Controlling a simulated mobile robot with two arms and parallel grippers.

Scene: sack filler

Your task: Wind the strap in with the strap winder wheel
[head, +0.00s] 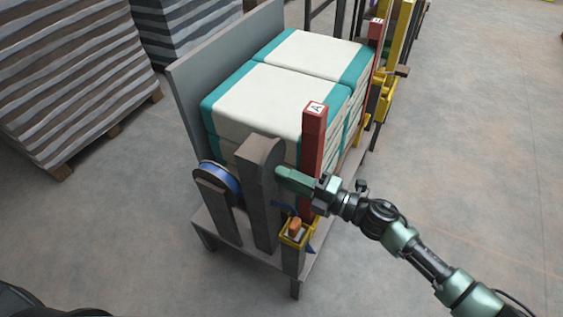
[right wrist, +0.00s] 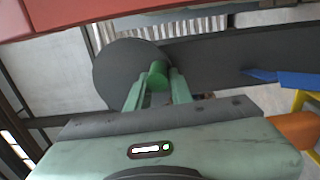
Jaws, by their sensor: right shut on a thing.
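The strap winder wheel is a dark grey disc (right wrist: 112,72) in the right wrist view, with a green handle knob (right wrist: 157,76) sticking out from its face. My right gripper (right wrist: 157,90) has its two green fingers on either side of the knob, shut on it. In the head view my right gripper (head: 282,178) is at the right side of the grey post (head: 257,205), and hides the knob. Blue strap is wound on a reel (head: 218,177) left of the post. A blue strap piece (right wrist: 290,79) shows at the right of the wrist view. My left gripper is not in view.
A red post marked A (head: 313,140) stands close behind my right gripper. A yellow bracket with an orange part (head: 295,229) sits just below it. White and teal sacks (head: 265,100) are stacked on the stand. The floor to the right is clear.

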